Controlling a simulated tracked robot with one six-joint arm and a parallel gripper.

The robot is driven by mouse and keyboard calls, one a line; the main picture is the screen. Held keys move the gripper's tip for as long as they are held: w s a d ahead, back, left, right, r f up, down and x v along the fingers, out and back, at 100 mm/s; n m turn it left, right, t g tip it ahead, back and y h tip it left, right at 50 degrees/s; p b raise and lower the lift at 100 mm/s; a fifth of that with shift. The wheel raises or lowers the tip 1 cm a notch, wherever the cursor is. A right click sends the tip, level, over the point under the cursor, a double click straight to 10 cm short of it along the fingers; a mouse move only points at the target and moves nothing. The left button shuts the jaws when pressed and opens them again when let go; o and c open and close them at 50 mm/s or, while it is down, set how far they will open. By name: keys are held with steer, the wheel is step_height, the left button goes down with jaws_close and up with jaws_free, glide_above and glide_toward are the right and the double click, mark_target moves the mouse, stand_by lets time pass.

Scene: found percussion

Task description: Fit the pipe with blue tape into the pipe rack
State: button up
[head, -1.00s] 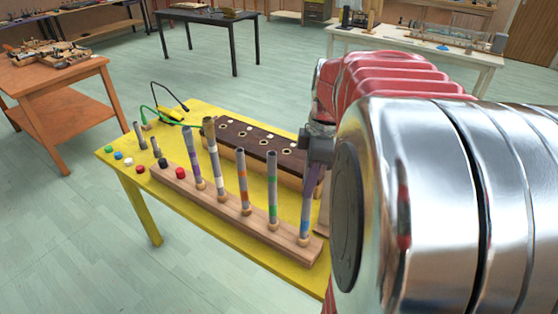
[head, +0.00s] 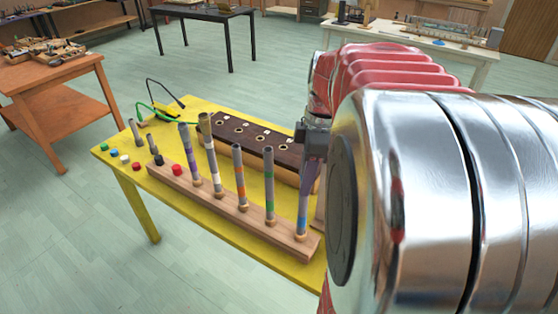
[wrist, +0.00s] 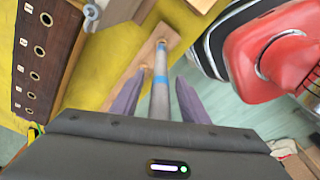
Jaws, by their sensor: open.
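The pipe with blue tape (head: 302,224) is grey and stands upright at the right end of a light wooden rail (head: 285,243). In the wrist view the pipe (wrist: 161,80) runs between my two purple fingers, its lower end in a ring on the wood. My gripper (wrist: 158,95) is open around the pipe, with a gap visible on both sides. In the head view my gripper (head: 309,180) hides the pipe's upper part. A dark brown block (head: 258,144) with a row of holes lies behind the rail; it also shows in the wrist view (wrist: 42,50).
Other pipes stand in the rail, including green (head: 269,190), orange (head: 240,180) and purple (head: 188,155) taped ones. Small coloured caps (head: 125,159) lie at the left of the yellow table (head: 215,213). Green and black cables lie behind. My arm hides the right side.

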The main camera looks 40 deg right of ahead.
step_height(320, 180, up, 13)
steer(key=s+d, duration=0.1)
stand_by(0.4)
steer(key=shift+f, duration=0.1)
stand_by(0.7)
steer(key=s+a+f+m+t, duration=0.1)
steer(key=a+f+m, duration=0.2)
steer(key=a, duration=0.5)
steer(key=s+a+f+m+t, duration=0.1)
steer(key=a+f+m+t, duration=0.1)
steer(key=a, duration=0.6)
steer(key=s+a+f+m+t+h, duration=0.1)
steer(key=a+f+m, duration=0.4)
steer(key=a, duration=0.3)
steer(key=shift+s+f+t, duration=0.15)
steer(key=shift+f+t, duration=0.25)
steer(key=shift+f, duration=0.2)
